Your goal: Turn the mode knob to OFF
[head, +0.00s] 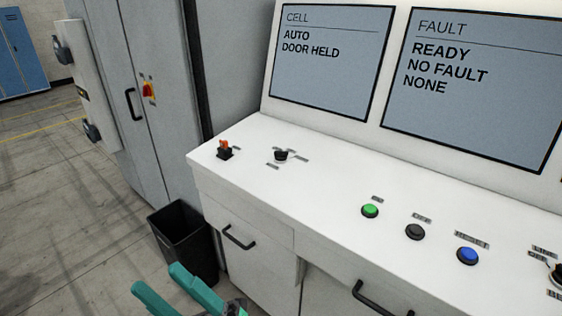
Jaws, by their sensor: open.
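A small black knob (281,155) stands on the white sloped console top, left of centre, with small labels around it too small to read. Which way it points is not clear. Another black knob (557,272) is cut off by the right edge, with partly visible labels near it. I cannot tell for certain from the labels which is the mode knob. The left screen (330,60) reads CELL, AUTO, DOOR HELD. My gripper (157,278), with teal fingers, is at the bottom left, open and empty, in front of the console and away from both knobs.
An orange-red switch (224,149) sits near the console's left end. Green (370,211), black (415,232) and blue (468,256) buttons line the front. A black bin (185,240) stands beside the console. Drawer handles (238,238) stick out from its front. A grey cabinet (160,45) stands left.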

